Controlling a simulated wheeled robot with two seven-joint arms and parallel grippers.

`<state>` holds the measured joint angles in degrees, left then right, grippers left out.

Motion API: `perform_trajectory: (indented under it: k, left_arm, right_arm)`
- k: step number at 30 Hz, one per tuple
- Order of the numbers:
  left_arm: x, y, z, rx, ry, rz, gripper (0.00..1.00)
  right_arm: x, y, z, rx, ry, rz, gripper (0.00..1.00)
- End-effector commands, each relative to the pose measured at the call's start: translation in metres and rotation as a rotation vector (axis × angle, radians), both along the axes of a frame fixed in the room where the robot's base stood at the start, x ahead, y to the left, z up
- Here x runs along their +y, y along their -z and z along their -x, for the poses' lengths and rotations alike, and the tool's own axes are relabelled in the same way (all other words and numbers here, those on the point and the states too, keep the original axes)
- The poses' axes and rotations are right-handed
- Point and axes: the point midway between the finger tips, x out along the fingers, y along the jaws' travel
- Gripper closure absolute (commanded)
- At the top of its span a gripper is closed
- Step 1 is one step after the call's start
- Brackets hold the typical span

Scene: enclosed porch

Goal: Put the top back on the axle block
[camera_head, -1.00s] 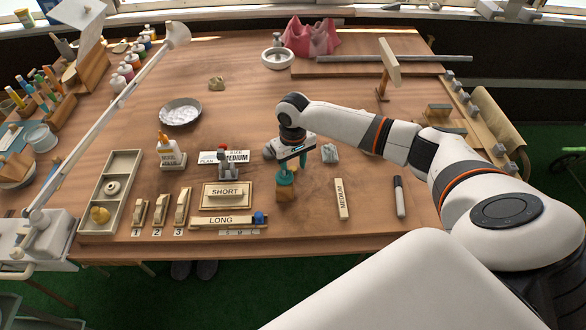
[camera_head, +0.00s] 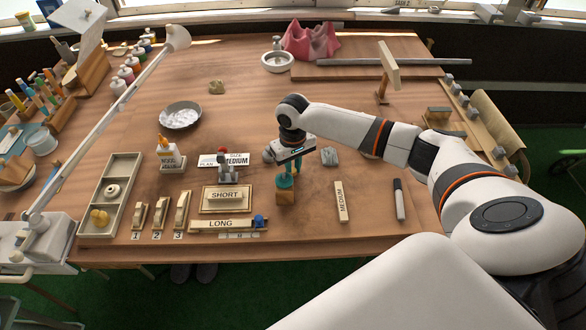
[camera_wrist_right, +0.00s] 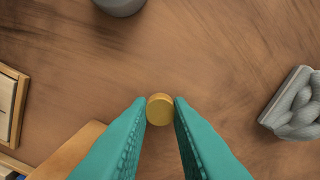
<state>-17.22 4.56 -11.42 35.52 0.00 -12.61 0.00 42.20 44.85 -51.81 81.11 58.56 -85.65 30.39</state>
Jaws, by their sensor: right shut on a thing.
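My right gripper (camera_head: 287,181) points down at the front middle of the table, just above or against a small wooden block (camera_head: 285,197), likely the axle block. In the right wrist view, its teal fingers (camera_wrist_right: 160,109) are shut on a small round gold-coloured piece (camera_wrist_right: 159,108), of which only the end shows. Whether this is the top or its stem, and whether it touches the block, I cannot tell. An orange-brown wooden edge (camera_wrist_right: 70,150), perhaps the block, shows beside the left finger in the wrist view. My left gripper is not in view.
Left of my gripper stand the SHORT block (camera_head: 225,195), the LONG block (camera_head: 220,224) with a blue knob, and a divided tray (camera_head: 127,170). Right are a MEDIUM strip (camera_head: 340,200), a marker (camera_head: 399,198) and a grey coil (camera_head: 330,156).

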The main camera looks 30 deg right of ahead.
Motion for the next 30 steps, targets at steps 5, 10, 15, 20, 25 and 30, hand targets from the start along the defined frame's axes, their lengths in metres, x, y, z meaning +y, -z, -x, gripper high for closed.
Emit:
perform_trajectory:
  k: [5, 10, 15, 20, 25, 30]
  left_arm:
    - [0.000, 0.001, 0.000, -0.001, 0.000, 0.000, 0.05]
    - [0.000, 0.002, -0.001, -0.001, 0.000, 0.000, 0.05]
    - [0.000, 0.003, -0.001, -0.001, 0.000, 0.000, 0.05]
    - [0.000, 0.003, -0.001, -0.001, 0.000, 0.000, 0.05]
    - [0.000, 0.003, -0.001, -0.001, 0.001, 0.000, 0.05]
    - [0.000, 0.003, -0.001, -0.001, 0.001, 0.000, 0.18]
  right_arm:
    - [0.000, -0.032, -0.002, -0.006, -0.001, -0.001, 1.00]
    - [0.000, -0.067, -0.001, -0.005, 0.000, -0.001, 1.00]
    - [0.000, -0.089, -0.001, -0.002, 0.000, -0.001, 1.00]
    - [0.000, -0.095, -0.001, -0.001, 0.000, -0.001, 1.00]
    - [0.000, -0.095, 0.000, 0.000, 0.000, -0.001, 1.00]
    - [0.002, -0.096, 0.000, -0.001, -0.001, -0.001, 1.00]
